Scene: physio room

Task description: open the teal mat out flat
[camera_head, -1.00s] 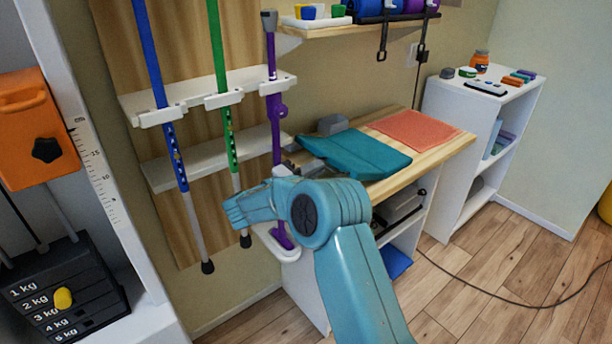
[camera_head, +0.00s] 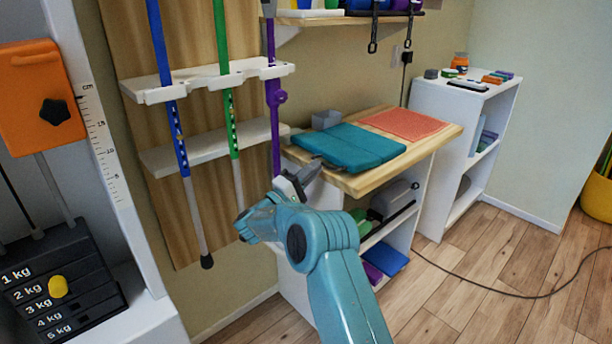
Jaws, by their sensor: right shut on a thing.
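My right gripper (camera_head: 312,172) is at the mat's near left corner, at the table's front left edge. It is shut on the mat's edge there, though the fingertips are small and partly hidden by my teal wrist. My left gripper is out of view.
A coral cloth (camera_head: 408,124) lies behind the mat on the table (camera_head: 425,152). A grey box (camera_head: 326,120) stands at the table's back left. Purple, green and blue poles hang in a rack (camera_head: 205,85) at left. A white shelf (camera_head: 440,130) stands at right.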

